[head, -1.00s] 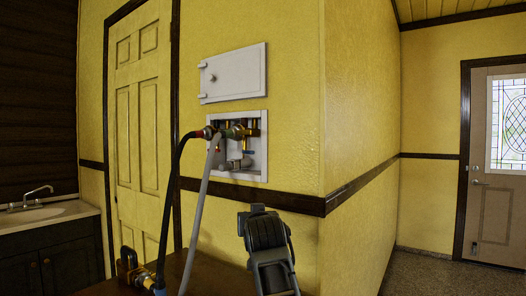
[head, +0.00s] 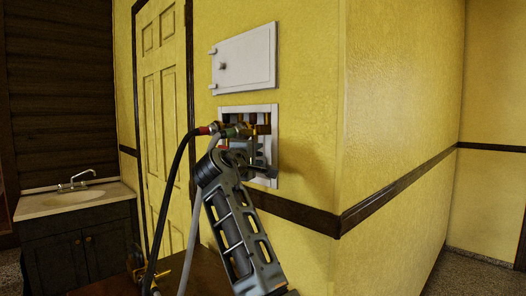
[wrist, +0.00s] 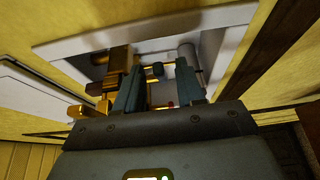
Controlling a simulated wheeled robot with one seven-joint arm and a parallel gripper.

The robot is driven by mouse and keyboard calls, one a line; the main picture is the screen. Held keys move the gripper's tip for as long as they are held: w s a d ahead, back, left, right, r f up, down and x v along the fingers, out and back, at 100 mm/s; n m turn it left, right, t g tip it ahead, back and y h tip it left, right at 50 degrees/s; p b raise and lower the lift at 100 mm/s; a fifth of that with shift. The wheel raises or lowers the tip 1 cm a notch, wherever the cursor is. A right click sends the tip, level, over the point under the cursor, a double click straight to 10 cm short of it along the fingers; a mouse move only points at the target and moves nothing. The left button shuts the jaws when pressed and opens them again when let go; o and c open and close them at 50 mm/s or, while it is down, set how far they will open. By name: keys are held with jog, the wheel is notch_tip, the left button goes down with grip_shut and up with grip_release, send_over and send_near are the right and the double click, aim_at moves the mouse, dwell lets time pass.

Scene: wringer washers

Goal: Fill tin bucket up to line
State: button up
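No tin bucket shows in either view. A white recessed valve box (head: 275,117) is set in the yellow wall, with brass valves (head: 262,122) inside. My gripper (head: 257,167) is at the lower part of this box and hides some of it. In the wrist view my gripper (wrist: 158,72) has its two fingers apart, pointing into the box. The brass fittings (wrist: 118,62) lie left of the fingers.
A black hose (head: 171,200) and a grey hose (head: 194,232) hang from the valves to a brown surface (head: 115,287) below. A white panel (head: 245,62) is above the box. A sink cabinet (head: 68,235) stands left; a wall corner lies right.

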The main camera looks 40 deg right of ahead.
aim_at(261, 153)
jog(key=shift+p+x, duration=0.3)
jog(key=shift+x, duration=1.8)
jog(key=shift+c, duration=0.2)
grip_shut()
